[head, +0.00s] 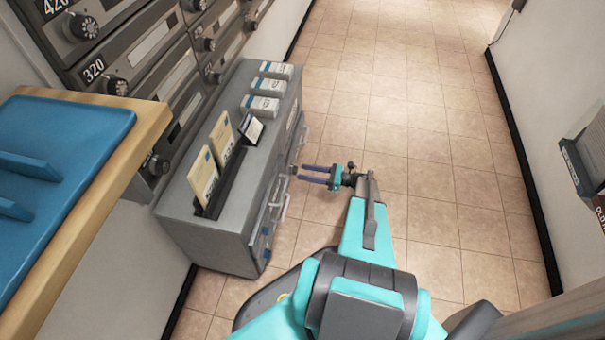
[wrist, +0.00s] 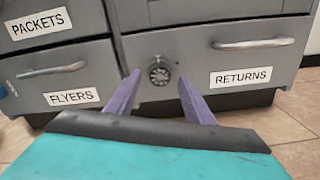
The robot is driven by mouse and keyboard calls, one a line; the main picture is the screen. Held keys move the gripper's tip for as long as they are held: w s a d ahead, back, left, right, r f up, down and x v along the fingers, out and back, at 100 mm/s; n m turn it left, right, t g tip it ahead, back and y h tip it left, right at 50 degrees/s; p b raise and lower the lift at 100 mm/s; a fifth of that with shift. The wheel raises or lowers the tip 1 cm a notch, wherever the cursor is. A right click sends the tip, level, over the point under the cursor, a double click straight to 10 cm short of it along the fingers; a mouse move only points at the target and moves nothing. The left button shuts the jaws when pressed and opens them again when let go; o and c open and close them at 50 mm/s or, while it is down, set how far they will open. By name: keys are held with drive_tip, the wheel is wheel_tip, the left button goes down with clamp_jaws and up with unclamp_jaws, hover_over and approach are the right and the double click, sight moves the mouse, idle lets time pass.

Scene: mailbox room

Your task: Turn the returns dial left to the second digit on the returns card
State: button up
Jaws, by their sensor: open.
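The returns dial (wrist: 160,72) is a small dark round knob on the grey cabinet front in the wrist view, left of the RETURNS label (wrist: 241,76). Its digits are too small to read. My gripper (wrist: 157,82) is open, with one purple finger on each side of the dial in the picture; I cannot tell whether they touch it. In the head view my gripper (head: 302,174) is beside the front of the grey cabinet (head: 215,240). Cards (head: 203,174) stand in a dark rack on the cabinet; I cannot tell which one is the returns card.
Drawers labelled PACKETS (wrist: 40,24) and FLYERS (wrist: 73,97) are left of the dial. A drawer handle (wrist: 253,43) sticks out at the upper right. Several small white boxes (head: 268,86) stand on the cabinet. The tiled floor (head: 440,180) to the right is clear.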

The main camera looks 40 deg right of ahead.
drive_tip(key=shift+x, duration=1.05)
drive_tip(key=c, duration=1)
drive_tip(key=shift+a, duration=0.1)
drive_tip(key=shift+c, duration=0.2)
drive_tip(key=shift+n, duration=0.5)
drive_tip(key=n, duration=0.5)
drive_tip(key=shift+s, duration=0.15)
drive_tip(key=n+b, duration=0.5)
drive_tip(key=n, duration=0.6)
drive_tip(key=n+b, duration=0.6)
drive_tip(key=n, duration=0.5)
drive_tip(key=shift+a+f+b, duration=0.1)
drive_tip(key=shift+f+b, duration=0.1)
drive_tip(key=shift+b, duration=0.1)
